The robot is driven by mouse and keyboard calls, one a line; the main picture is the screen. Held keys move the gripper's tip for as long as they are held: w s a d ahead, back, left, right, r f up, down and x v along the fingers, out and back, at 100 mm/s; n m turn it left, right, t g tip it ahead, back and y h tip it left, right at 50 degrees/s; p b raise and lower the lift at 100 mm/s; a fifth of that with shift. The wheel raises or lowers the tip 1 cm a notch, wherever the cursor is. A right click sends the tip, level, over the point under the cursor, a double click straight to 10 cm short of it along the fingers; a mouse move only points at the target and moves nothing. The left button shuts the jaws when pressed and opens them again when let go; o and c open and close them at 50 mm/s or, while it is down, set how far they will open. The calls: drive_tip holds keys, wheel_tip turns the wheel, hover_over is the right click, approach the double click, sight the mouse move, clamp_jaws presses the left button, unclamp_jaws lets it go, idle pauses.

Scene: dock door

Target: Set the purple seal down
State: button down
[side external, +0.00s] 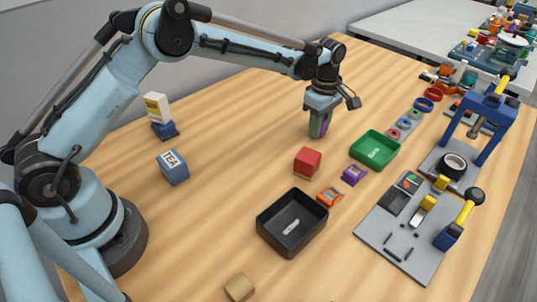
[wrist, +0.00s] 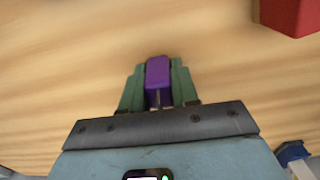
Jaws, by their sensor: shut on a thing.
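The purple seal (wrist: 158,77) is a small purple block between the two green fingers of my gripper (wrist: 158,88) in the wrist view. The fingers are shut on it from both sides. In the side view my gripper (side external: 319,125) points down, with a strip of the purple seal (side external: 324,129) showing at its fingers. It is low over the wooden table, behind the red cube and left of the green tray. I cannot tell whether the seal touches the table.
A red cube (side external: 307,162), a green tray (side external: 375,149), a purple item (side external: 354,174), an orange item (side external: 329,196) and a black tray (side external: 292,223) stand nearby. A tea box (side external: 173,167) is at left.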

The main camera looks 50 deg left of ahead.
drive_tip(key=shift+f, duration=0.1)
drive_tip(key=c, duration=0.8)
unclamp_jaws()
drive_tip(key=shift+c, duration=0.2)
wheel_tip(320, 180, up, 12)
drive_tip(key=shift+r, duration=0.15)
drive_tip(key=s+a+r+m+t, duration=0.45)
drive_tip(key=s+r+m, duration=0.35)
drive_tip(key=s, duration=0.4)
drive_tip(key=s+a+f+m+t, duration=0.2)
drive_tip(key=s+a+f+m, duration=0.1)
drive_tip(key=s+f+m, duration=0.4)
drive_tip(key=shift+s+a+m+t, duration=0.3)
drive_tip(key=shift+s+m, duration=1.2)
drive_tip(key=shift+s, duration=1.05)
